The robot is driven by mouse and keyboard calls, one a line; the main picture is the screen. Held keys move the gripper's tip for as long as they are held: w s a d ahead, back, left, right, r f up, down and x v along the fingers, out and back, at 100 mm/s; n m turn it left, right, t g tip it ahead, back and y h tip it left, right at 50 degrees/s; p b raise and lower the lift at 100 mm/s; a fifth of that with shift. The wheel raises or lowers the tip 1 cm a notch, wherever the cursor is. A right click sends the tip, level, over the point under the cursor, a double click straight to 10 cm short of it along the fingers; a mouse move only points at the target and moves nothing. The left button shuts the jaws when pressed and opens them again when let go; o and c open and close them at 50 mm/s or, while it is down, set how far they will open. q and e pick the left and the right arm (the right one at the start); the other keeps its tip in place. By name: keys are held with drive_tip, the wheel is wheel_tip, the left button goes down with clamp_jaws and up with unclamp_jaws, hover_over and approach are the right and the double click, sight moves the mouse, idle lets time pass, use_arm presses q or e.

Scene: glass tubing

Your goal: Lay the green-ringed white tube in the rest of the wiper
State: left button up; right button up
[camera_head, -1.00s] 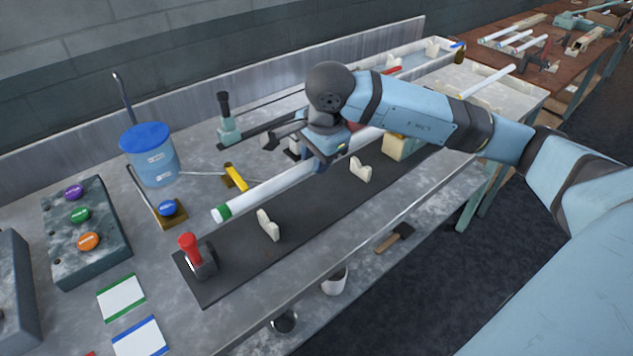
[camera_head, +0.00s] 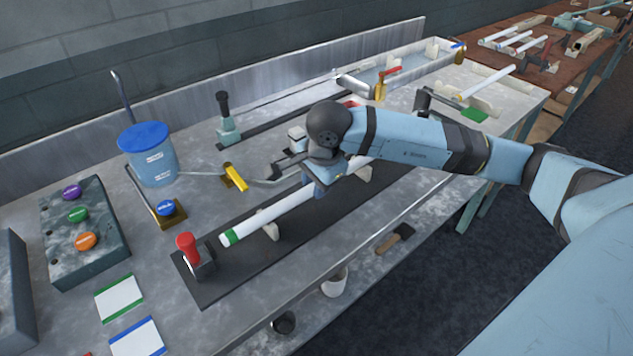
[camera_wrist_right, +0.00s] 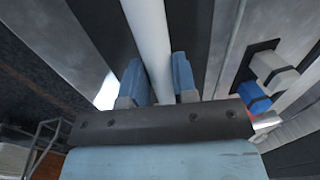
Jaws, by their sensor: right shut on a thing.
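The white tube (camera_head: 275,213) has a green ring (camera_head: 228,238) near its left end. My right gripper (camera_head: 318,188) is shut on the tube near its middle; in the right wrist view the tube (camera_wrist_right: 148,30) passes between the two blue fingers (camera_wrist_right: 158,78). The tube runs lengthwise over the dark base strip (camera_head: 300,245), low at two cream notched rests, the left one (camera_head: 269,230) and the right one (camera_head: 365,174). I cannot tell whether it touches their notches. The right rest is partly hidden by my arm. My left gripper is out of view.
A red-handled fixture (camera_head: 188,246) stands at the strip's left end, close to the tube's ringed end. A yellow-handled tool (camera_head: 236,177), a blue-lidded tub (camera_head: 150,158) and a button box (camera_head: 82,230) stand left and behind. The table's front edge is close to the strip.

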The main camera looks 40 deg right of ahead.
drive_tip(key=shift+f, duration=0.25)
drive_tip(key=o, duration=0.9)
drive_tip(key=shift+r, duration=0.1)
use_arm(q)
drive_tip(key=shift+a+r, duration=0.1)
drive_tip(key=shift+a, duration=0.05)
use_arm(e)
drive_tip(key=shift+o, duration=0.2)
drive_tip(key=shift+r+p, duration=0.65)
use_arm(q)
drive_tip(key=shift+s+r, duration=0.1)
use_arm(e)
wheel_tip(320, 180, up, 11)
drive_tip(key=s, duration=0.2)
drive_tip(key=shift+s+r, duration=0.15)
drive_tip(key=shift+r, duration=0.05)
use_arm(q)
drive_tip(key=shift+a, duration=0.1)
use_arm(e)
drive_tip(key=shift+d, duration=0.1)
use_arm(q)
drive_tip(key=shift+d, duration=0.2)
